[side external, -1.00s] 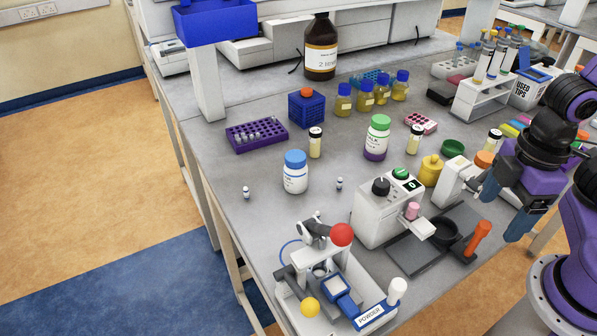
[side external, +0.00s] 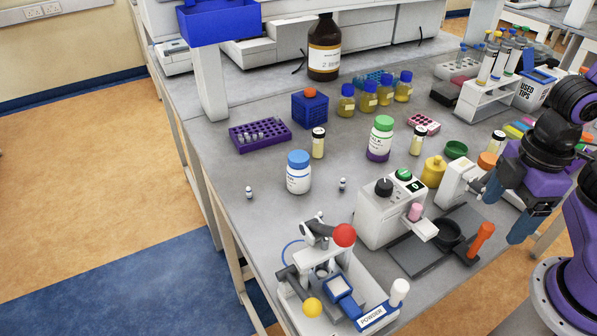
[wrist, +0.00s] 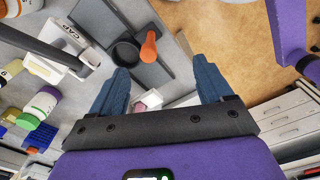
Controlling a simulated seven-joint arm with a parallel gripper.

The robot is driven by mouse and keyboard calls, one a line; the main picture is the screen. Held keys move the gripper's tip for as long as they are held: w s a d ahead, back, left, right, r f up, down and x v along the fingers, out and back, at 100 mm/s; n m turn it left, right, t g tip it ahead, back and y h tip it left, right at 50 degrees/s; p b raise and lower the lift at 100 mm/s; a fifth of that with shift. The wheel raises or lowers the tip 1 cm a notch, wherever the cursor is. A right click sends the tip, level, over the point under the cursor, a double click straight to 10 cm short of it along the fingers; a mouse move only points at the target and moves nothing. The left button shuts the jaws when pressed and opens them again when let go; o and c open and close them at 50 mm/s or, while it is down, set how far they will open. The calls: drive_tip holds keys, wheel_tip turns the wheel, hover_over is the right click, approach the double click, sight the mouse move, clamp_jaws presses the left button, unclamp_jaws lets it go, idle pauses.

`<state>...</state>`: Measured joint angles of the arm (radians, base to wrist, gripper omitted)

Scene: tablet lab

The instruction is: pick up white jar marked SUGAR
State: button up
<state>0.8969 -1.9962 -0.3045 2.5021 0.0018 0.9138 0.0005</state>
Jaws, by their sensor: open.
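A white jar with a blue lid (side external: 298,176) stands upright on the grey bench left of centre; its label is too small to read. A white jar with a green lid and purple base (side external: 381,141) stands farther back to its right; its label is also unclear. I cannot tell which jar is marked SUGAR. My gripper (side external: 503,212) is at the right, well away from both jars, with its blue fingers apart and nothing between them. In the wrist view my gripper (wrist: 160,68) is open above the bench edge, and the green-lidded jar (wrist: 41,106) lies far left.
A white boxy device (side external: 385,222) and a dark platform with an orange-handled item (side external: 481,240) lie between my gripper and the blue-lidded jar. A press-like device (side external: 325,265) is at the front. Small vials (side external: 318,143), a purple rack (side external: 260,134) and a brown bottle (side external: 323,60) stand behind.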

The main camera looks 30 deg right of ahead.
drive_tip(key=shift+r, duration=0.1)
wheel_tip(320, 180, up, 5)
drive_tip(key=n+t+h, duration=0.5)
drive_tip(key=n+t, duration=0.7)
drive_tip(key=n, duration=0.8)
hover_over(299, 157)
drive_tip(key=s, duration=0.2)
drive_tip(key=shift+s+a+f, duration=0.1)
drive_tip(key=shift+a+f, duration=0.1)
drive_tip(key=shift+f, duration=2.75)
drive_tip(key=shift+s+a+f, duration=0.1)
drive_tip(key=shift+a+f, duration=0.1)
drive_tip(key=shift+f, duration=2.75)
drive_tip(key=shift+x, duration=2.65)
drive_tip(key=shift+a+f, duration=0.1)
